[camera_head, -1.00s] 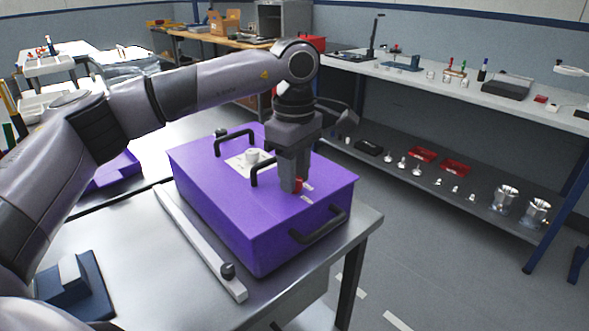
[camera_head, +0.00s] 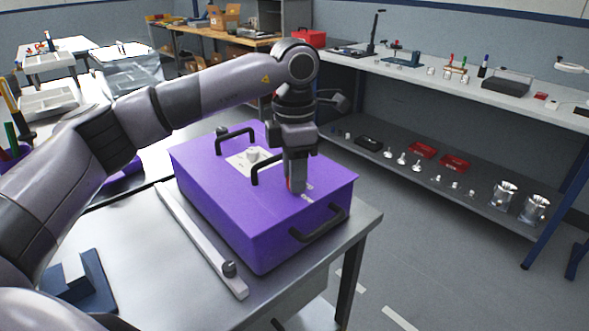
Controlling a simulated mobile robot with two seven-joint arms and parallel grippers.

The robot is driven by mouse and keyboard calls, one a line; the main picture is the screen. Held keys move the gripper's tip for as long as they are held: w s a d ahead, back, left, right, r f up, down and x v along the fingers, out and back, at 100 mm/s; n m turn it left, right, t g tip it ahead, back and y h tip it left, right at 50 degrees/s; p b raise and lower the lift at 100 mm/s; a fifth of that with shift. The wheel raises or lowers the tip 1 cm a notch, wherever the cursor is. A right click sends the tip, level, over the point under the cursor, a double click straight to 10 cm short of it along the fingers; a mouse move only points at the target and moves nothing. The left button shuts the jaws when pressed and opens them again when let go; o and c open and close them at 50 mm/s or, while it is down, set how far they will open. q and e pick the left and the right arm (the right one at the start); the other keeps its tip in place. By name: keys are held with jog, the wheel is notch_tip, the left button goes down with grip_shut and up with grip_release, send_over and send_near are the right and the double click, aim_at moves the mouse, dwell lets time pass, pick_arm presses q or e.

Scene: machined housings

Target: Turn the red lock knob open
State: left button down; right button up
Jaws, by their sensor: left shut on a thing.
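A purple housing (camera_head: 225,195) with black handles sits on a metal table. A white knob (camera_head: 252,154) on a pale plate stands on the top between two black handles. My right gripper is not in view.
A light bar with a black knob (camera_head: 229,268) lies along the table (camera_head: 190,295) in front of the housing. A dark blue block (camera_head: 85,285) is at the lower left. A shelf with red trays (camera_head: 455,163) and metal parts stands to the right.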

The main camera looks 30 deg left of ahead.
pick_arm(q)
jog(key=shift+n, duration=1.1)
jog(key=c, duration=0.8)
grip_release()
jog(key=shift+r, duration=3.6)
jog(key=shift+s, duration=0.1)
